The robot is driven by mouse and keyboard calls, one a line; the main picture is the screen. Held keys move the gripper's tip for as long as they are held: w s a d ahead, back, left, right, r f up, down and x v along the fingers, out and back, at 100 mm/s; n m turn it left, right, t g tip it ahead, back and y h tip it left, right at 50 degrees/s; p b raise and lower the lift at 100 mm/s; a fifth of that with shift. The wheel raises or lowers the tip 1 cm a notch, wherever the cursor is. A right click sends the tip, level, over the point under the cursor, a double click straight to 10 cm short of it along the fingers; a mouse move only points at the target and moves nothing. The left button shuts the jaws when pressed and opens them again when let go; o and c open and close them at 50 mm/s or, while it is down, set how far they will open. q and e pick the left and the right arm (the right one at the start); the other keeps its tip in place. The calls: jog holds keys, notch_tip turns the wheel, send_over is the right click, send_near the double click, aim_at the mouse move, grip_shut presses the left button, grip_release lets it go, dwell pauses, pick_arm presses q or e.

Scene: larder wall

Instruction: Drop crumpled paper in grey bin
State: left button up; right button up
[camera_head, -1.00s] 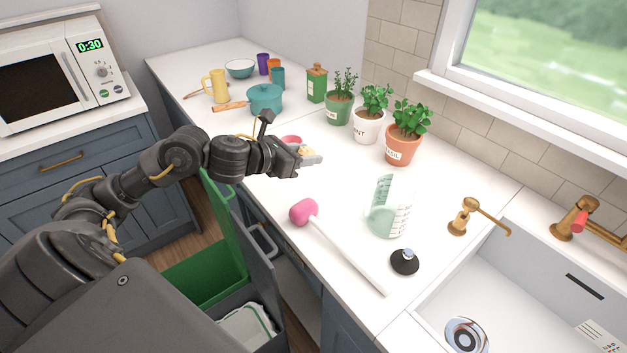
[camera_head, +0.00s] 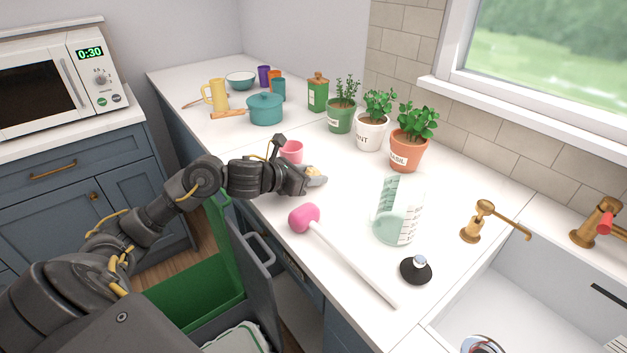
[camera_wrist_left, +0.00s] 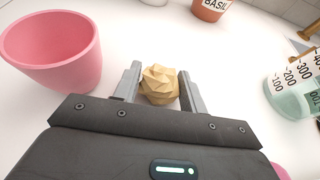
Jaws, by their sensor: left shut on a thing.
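The crumpled paper is a tan, faceted ball (camera_wrist_left: 159,85) between the two fingers of my left gripper (camera_wrist_left: 160,88) in the left wrist view. In the head view my left gripper (camera_head: 316,178) is shut on the paper (camera_head: 313,171), over the white counter beside the pink cup. In the pulled-out drawer below the counter, a green bin (camera_head: 190,295) shows, and nearer the front a grey bin (camera_head: 238,340) with a pale liner, partly cut off by the frame's bottom edge. My right gripper does not show.
A pink cup (camera_head: 291,151) stands just behind my left gripper. A pink-headed plunger-like tool (camera_head: 350,262), a measuring jug (camera_head: 397,215) and a black stopper (camera_head: 416,270) occupy the near counter. Potted herbs (camera_head: 409,150) line the back. The dark drawer front (camera_head: 252,285) stands out below the counter edge.

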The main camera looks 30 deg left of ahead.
pick_arm(q)
jog(key=shift+r, duration=0.1)
jog(key=o, duration=0.9)
jog(key=shift+o, duration=0.2)
